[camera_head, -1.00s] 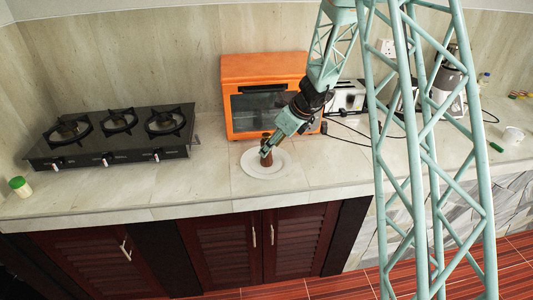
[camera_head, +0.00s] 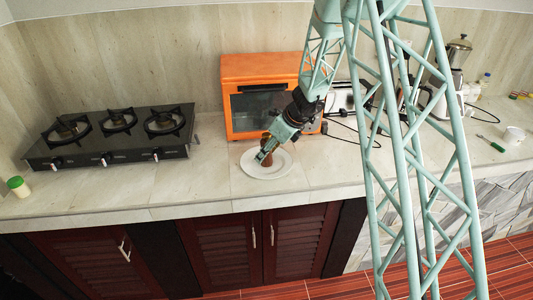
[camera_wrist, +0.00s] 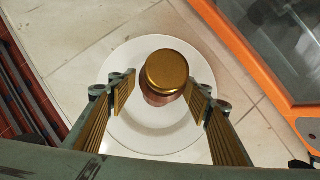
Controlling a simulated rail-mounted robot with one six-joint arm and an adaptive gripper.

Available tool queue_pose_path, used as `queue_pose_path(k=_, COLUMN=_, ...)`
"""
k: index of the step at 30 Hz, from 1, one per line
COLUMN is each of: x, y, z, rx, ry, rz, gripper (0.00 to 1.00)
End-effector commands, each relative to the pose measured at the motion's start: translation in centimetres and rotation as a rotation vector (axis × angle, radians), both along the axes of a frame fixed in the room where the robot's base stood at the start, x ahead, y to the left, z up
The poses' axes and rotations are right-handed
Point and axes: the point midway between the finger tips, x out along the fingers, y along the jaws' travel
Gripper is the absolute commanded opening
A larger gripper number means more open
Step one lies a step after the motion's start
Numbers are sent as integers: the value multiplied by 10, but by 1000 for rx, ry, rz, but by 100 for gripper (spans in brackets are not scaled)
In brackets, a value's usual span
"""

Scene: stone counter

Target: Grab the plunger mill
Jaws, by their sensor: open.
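The plunger mill (camera_head: 267,158) is a brown, upright mill standing on a white plate (camera_head: 285,171), partly hidden by my gripper in the head view. In the wrist view the mill (camera_wrist: 167,73) shows from above with a round golden top and a brown body beneath, on the white plate (camera_wrist: 150,143). My gripper (camera_head: 262,157) is at the mill in the head view. In the wrist view my gripper (camera_wrist: 162,88) is open, with one finger on each side of the mill and visible gaps between fingers and mill.
An orange toaster oven (camera_head: 233,100) stands just behind the plate. A black gas stove (camera_head: 110,148) is to the left, with a green-capped jar (camera_head: 19,187) near it. The counter front is clear.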

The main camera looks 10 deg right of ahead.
Motion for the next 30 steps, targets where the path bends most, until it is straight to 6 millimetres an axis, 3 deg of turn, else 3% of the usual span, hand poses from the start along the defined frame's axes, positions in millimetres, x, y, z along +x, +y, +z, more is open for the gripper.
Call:
queue_pose_path(k=9, x=0, y=0, z=0, rx=0, ry=0, rz=0, gripper=46)
queue_pose_path(k=19, x=0, y=0, z=0, rx=0, ry=0, rz=0, gripper=16)
queue_pose_path(k=30, x=0, y=0, z=2, rx=0, ry=0, rz=0, gripper=16)
